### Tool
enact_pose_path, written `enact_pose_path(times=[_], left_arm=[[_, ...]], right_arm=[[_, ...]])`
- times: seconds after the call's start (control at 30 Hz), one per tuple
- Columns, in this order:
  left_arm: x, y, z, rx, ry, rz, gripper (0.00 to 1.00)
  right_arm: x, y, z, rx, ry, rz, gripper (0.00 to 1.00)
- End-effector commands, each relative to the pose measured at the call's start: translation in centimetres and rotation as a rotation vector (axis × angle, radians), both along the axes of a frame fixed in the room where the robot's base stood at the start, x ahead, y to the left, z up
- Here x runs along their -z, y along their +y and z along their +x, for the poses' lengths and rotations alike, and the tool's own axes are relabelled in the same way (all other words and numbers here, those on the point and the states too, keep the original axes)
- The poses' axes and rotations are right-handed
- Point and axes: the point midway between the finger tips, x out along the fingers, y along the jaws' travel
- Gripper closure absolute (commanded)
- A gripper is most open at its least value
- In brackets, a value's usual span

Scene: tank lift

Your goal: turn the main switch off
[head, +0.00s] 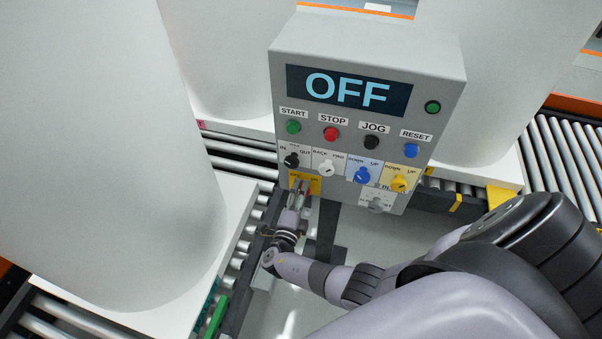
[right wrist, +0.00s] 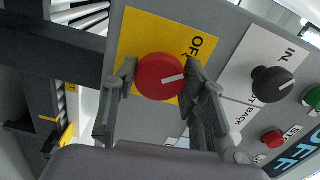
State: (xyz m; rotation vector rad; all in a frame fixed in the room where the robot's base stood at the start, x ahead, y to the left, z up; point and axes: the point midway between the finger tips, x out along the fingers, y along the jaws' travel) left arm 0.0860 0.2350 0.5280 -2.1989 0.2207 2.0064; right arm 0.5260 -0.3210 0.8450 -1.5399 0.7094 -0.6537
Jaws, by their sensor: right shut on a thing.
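The main switch (right wrist: 158,82) is a red round knob with a white pointer line, on a yellow plate (right wrist: 135,35) marked OFF. The pointer line runs to the right and slightly up in the right wrist view. My right gripper (right wrist: 160,72) is shut on the knob, one finger on each side. In the head view my right gripper (head: 300,188) reaches the yellow plate (head: 316,187) at the lower left of the grey control panel (head: 365,45) and hides most of the switch. The panel's display (head: 347,91) reads OFF. My left gripper is not in view.
Above the switch are a black knob (head: 291,160), a white knob (head: 326,169), a blue knob (head: 362,175), a yellow knob (head: 399,184) and several push buttons. Large white tanks (head: 95,130) stand on roller conveyors around the panel.

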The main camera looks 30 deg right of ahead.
Motion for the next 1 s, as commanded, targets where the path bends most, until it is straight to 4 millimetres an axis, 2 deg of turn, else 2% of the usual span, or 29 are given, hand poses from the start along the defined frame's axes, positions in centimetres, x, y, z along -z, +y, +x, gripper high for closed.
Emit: enact_pose_path(times=[0.3,0.87,0.9,1.0], left_arm=[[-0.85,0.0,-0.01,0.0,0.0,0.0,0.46],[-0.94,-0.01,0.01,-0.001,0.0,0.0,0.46],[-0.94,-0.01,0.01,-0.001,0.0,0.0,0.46],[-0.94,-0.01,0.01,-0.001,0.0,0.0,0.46]], right_arm=[[-0.03,0.04,0.01,0.0,0.099,-0.083,0.88],[0.09,0.05,-0.04,0.0,0.123,-0.102,0.88],[0.1,0.05,-0.04,0.0,0.123,-0.102,0.59],[0.09,0.04,-0.03,0.0,0.122,-0.103,0.52]])
